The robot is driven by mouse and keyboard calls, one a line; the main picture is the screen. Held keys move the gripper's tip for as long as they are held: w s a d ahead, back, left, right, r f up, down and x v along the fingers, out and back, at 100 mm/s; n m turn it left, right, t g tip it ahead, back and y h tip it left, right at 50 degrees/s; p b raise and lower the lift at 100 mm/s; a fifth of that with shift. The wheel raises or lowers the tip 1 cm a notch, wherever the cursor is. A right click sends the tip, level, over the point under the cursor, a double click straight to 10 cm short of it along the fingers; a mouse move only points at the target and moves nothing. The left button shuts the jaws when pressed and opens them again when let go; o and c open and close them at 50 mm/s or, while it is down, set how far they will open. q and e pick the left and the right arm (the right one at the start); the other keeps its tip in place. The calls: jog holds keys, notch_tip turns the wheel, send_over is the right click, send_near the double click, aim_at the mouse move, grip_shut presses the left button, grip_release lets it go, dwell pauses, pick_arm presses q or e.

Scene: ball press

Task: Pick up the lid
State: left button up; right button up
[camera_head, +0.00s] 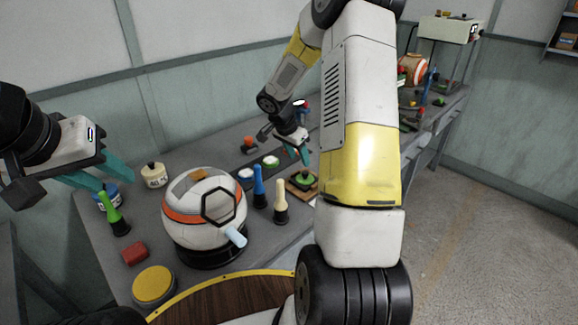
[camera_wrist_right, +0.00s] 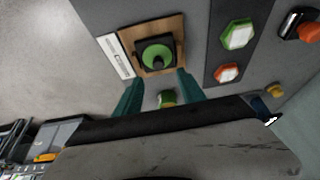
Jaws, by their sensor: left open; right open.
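No piece is plainly marked as the lid. The likeliest is a green round piece with a dark knob on a black square plate (camera_wrist_right: 157,55), lying on a wooden board; it also shows in the head view (camera_head: 305,178). My right gripper (camera_head: 300,154) is open, just above and behind this board. In the wrist view its teal fingers (camera_wrist_right: 160,92) point toward the board, with a small green piece (camera_wrist_right: 167,98) visible between them; I cannot tell whether they touch it. My left gripper (camera_head: 97,173) is open and empty at the left, over the bench's left end.
A white and orange ball (camera_head: 190,216) with a hexagonal opening stands on the bench. Around it are a green-handled tool (camera_head: 111,212), blue (camera_head: 259,188) and cream (camera_head: 281,200) tools, a red block (camera_head: 134,253) and a yellow button (camera_head: 153,286). Hexagonal pieces (camera_wrist_right: 237,35) lie beside the board.

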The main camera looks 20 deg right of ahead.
aim_at(305, 172)
jog(key=x, duration=0.8)
jog(key=shift+s, duration=0.15)
jog(key=shift+c, duration=0.5)
grip_shut()
